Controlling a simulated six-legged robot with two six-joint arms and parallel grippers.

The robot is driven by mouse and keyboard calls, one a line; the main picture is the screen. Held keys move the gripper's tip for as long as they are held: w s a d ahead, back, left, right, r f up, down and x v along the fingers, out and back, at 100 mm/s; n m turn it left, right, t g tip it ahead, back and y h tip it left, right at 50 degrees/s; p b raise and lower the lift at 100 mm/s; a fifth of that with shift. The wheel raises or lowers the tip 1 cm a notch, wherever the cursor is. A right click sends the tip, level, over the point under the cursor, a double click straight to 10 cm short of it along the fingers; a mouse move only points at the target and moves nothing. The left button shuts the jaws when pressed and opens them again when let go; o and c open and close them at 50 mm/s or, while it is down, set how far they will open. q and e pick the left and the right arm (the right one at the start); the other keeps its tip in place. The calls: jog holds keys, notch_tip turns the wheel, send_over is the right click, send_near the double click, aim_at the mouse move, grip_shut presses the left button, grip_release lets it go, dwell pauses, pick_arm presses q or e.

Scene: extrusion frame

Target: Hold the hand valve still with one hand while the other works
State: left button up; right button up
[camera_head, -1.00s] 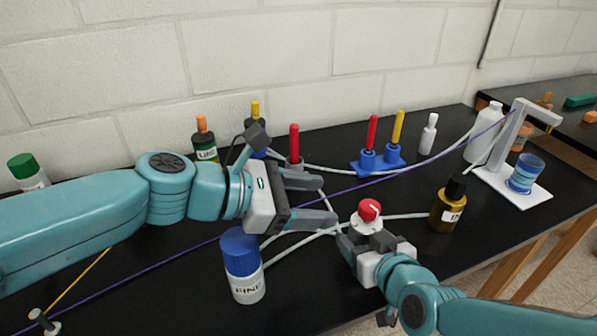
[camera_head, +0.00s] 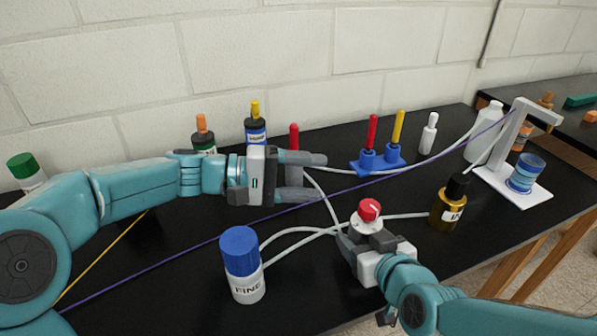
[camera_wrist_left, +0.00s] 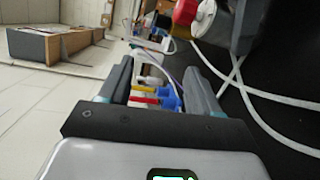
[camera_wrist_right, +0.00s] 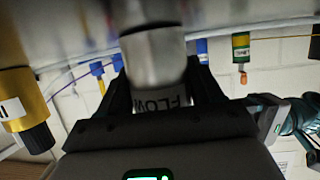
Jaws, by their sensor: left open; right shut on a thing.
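The hand valve (camera_head: 367,224) is a white body with a red knob (camera_head: 370,208). My right gripper (camera_head: 360,238) is shut on its body and holds it upright, near the front of the bench. In the right wrist view, the valve body, marked FLOW (camera_wrist_right: 160,100), sits between the fingers. My left gripper (camera_head: 322,175) is open and empty, up and left of the valve, apart from it, pointing right. In the left wrist view, the red knob (camera_wrist_left: 186,12) and white valve body (camera_wrist_left: 205,20) show at the top, outside the fingers.
White tubes (camera_head: 300,232) run from the valve across the bench. A blue-capped bottle (camera_head: 243,265) stands front left, and a brown bottle (camera_head: 449,207) right of the valve. A blue holder (camera_head: 378,163) and a white stand (camera_head: 512,185) are farther back. A purple line crosses the bench.

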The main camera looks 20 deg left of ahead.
pick_arm(q)
jog(key=w+m, duration=0.1)
jog(key=m, duration=0.1)
jog(key=a+f+m+h, duration=0.1)
jog(key=m, duration=0.1)
jog(key=w+a+m, duration=0.1)
jog(key=m, duration=0.1)
jog(key=shift+w+a+f+m+h, duration=0.2)
jog(key=shift+w+m+h, duration=0.1)
jog(key=shift+h, duration=0.1)
jog(key=shift+d, duration=0.1)
jog(key=n+t+y, duration=0.2)
jog(key=n+y, duration=0.4)
jog(key=n, duration=2)
send_near(367, 205)
jog(key=x, duration=1)
jog(key=shift+w+d+f, duration=0.15)
jog(key=shift+d, duration=0.15)
jog(key=c, duration=1)
jog(key=shift+m+g+h, duration=0.4)
jog(key=shift+m+g, duration=0.4)
